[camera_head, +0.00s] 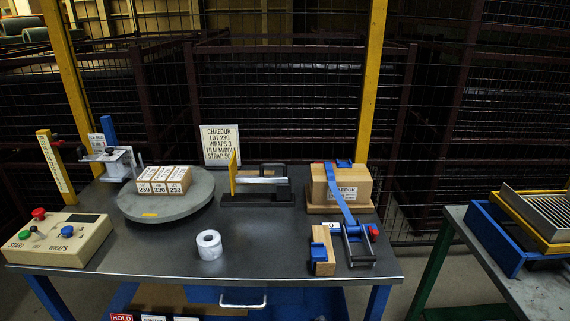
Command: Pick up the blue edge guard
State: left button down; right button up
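A small blue piece (344,163) sits at the top back edge of the brown carton (355,190). More blue pieces (318,252) sit on a wooden block (327,240) at the front right of the table. I cannot tell for sure which of these is the blue edge guard. A blue strap (338,193) runs over the carton and down to a dark ratchet device (358,244) with a red knob. Neither of my grippers is in view.
The dark table (270,249) also bears a turntable (200,205) with small boxes, a control box (60,240), a white roll (209,245) and a sealer-like device (258,196). A sign (220,146) stands behind. Bare tabletop lies front centre. Another table with trays stands right.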

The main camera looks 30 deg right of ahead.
aim_at(348, 164)
jog(key=u, duration=1.35)
jog(key=k, duration=1.2)
jog(key=z, duration=1.35)
jog(key=i, duration=0.45)
jog(key=z, duration=0.05)
